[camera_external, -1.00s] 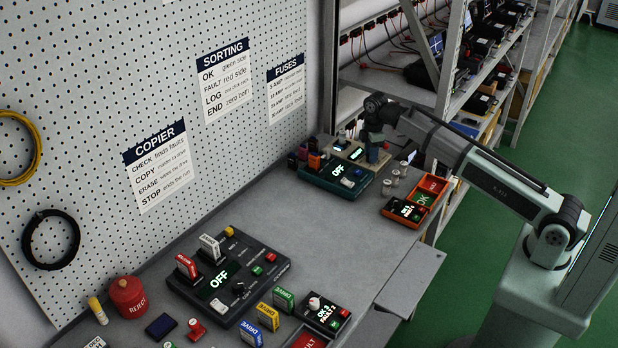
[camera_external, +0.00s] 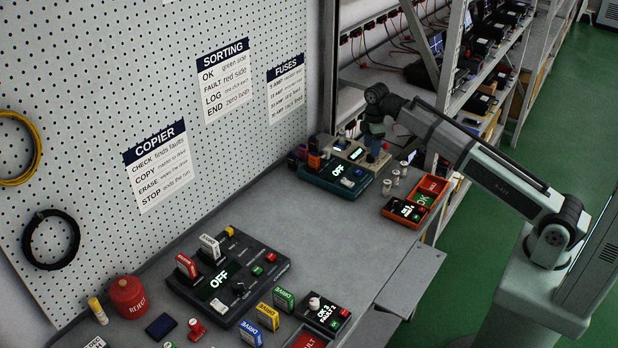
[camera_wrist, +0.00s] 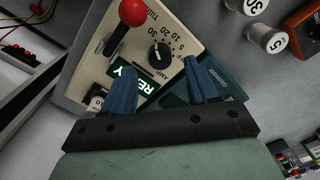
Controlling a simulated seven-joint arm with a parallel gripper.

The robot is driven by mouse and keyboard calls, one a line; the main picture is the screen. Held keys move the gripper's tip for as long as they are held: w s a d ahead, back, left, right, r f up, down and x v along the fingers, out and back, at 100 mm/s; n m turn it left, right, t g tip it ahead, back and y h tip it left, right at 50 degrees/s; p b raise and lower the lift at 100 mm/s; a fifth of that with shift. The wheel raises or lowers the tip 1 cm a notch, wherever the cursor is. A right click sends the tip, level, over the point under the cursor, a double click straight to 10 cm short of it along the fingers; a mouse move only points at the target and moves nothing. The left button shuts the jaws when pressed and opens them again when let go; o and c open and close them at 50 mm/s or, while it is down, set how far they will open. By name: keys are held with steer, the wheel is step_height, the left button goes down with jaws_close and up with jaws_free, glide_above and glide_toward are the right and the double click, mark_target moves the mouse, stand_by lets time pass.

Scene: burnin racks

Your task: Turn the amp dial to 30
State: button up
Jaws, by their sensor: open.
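In the wrist view, the amp dial (camera_wrist: 160,54) is a round black knob on a beige panel (camera_wrist: 188,32). Printed numbers, including 5, 10, 20 and 30, ring it; its pointer is too small to read surely. My gripper (camera_wrist: 158,68) is open, its blue fingers on either side of the line to the dial. The dial shows just beyond and between the fingertips; I see no contact. A lit green display (camera_wrist: 128,82) is partly hidden by the left finger. In the external view, my gripper (camera_external: 375,145) is above the panel's right end and hides the dial.
A red-knobbed lever (camera_wrist: 131,14) stands left of the dial. White numbered cylinders (camera_wrist: 256,6) stand to the right. In the external view, a teal unit (camera_external: 325,180) showing OFF lies in front of the panel, and an orange tray (camera_external: 416,218) lies to the right.

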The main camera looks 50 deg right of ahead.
step_height(320, 180, up, 10)
steer(key=shift+r, duration=0.2)
steer(key=shift+a, duration=0.1)
stand_by(0.4)
